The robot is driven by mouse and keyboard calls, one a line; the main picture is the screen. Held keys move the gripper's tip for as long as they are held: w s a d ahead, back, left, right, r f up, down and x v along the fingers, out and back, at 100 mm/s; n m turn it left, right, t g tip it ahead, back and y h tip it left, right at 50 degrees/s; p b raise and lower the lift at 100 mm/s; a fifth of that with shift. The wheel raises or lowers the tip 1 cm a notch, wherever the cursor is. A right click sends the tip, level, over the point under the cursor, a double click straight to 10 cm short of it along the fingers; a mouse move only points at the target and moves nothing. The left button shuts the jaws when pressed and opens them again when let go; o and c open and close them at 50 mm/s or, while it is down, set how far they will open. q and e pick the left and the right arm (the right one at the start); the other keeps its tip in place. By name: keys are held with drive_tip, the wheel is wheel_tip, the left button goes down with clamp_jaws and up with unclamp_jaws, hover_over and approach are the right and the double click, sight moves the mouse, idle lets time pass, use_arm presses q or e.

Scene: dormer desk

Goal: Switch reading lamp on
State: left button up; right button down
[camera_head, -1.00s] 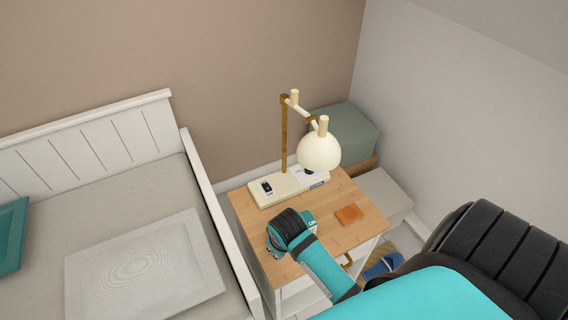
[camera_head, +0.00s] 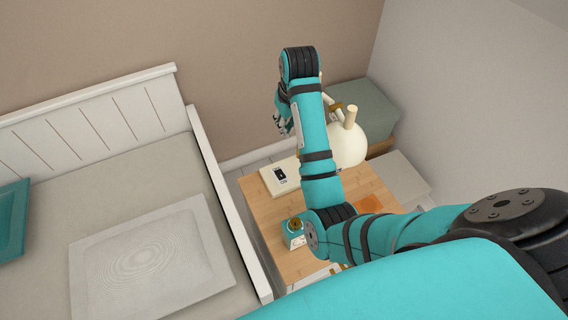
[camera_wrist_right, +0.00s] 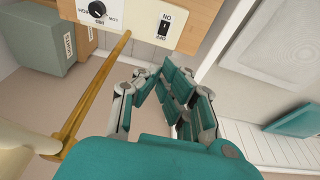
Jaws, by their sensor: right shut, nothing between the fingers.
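The reading lamp has a cream base (camera_head: 268,182) on the nightstand and a round cream shade (camera_head: 347,147), with no clear glow. My right gripper (camera_head: 284,122) is over the far side of the nightstand, partly hidden by my arm. In the right wrist view its fingers (camera_wrist_right: 160,74) are shut and empty, below the switch in the picture and apart from it. My left gripper is not in view.
A brass lamp pole (camera_wrist_right: 100,85) stands left of the fingers in the wrist view, near a dial (camera_wrist_right: 97,9). A small teal box (camera_head: 294,240) and an orange item (camera_head: 369,203) lie on the nightstand (camera_head: 262,208). The bed (camera_head: 190,230) is at left, a green box (camera_head: 366,108) behind.

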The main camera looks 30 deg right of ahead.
approach(281, 173)
drive_tip(key=x, duration=0.2)
drive_tip(key=b+x, duration=0.1)
drive_tip(key=x, duration=0.2)
drive_tip(key=shift+w+d, duration=0.1)
drive_tip(key=shift+w, duration=0.3)
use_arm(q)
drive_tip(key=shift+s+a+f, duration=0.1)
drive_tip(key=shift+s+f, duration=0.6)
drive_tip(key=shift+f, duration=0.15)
use_arm(e)
drive_tip(key=shift+s+f, duration=0.15)
drive_tip(key=shift+f, duration=0.6)
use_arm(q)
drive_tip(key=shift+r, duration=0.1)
